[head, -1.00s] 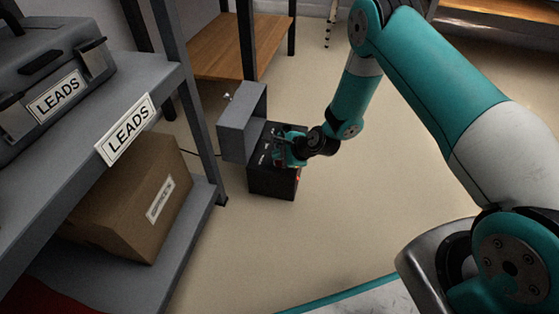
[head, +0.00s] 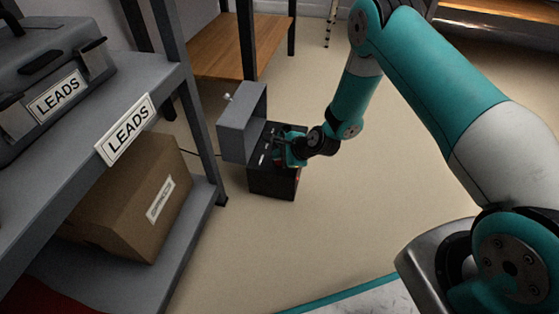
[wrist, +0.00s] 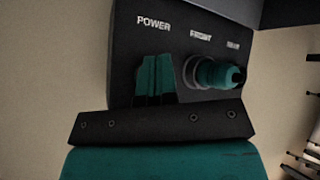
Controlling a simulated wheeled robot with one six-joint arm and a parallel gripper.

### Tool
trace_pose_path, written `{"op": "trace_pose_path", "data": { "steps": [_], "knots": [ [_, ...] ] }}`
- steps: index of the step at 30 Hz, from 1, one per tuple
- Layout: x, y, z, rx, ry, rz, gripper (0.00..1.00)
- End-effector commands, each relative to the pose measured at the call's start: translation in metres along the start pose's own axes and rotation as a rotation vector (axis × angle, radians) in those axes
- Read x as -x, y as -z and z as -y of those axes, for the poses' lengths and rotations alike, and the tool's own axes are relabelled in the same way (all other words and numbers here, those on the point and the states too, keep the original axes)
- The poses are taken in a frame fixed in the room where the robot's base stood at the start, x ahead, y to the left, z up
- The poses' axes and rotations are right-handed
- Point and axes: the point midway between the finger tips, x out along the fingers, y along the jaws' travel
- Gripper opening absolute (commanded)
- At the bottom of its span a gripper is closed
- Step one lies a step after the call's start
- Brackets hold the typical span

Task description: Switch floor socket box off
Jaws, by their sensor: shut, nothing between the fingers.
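The floor socket box (head: 272,182) is a black box on the floor, with its grey lid (head: 240,125) standing open on the left. In the wrist view its dark panel (wrist: 185,50) carries the label POWER and two smaller blurred labels. My gripper (head: 280,147) is over the top of the box. In the wrist view my gripper's teal fingers (wrist: 156,77) are shut and empty, just below the POWER label. They hide whatever is under that label. A teal round plug or knob (wrist: 213,73) in a grey ring sits to the right. I cannot tell whether the fingers touch the panel.
A grey shelf rack (head: 212,165) stands left of the box, with a cardboard box (head: 135,200) on its lower shelf and a grey case (head: 60,85) above. A wooden bench (head: 235,45) is behind. The floor (head: 370,200) to the right is clear.

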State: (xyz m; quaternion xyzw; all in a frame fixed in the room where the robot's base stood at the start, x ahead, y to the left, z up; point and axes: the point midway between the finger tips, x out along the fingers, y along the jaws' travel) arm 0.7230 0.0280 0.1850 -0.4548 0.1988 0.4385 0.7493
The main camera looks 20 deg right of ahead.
Motion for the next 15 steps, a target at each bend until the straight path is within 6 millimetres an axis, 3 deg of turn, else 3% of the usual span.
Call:
{"op": "trace_pose_path", "data": {
  "steps": [15],
  "knots": [
    [-0.0062,0.0048,-0.0046,0.000,0.000,0.000,0.00]
  ]
}}
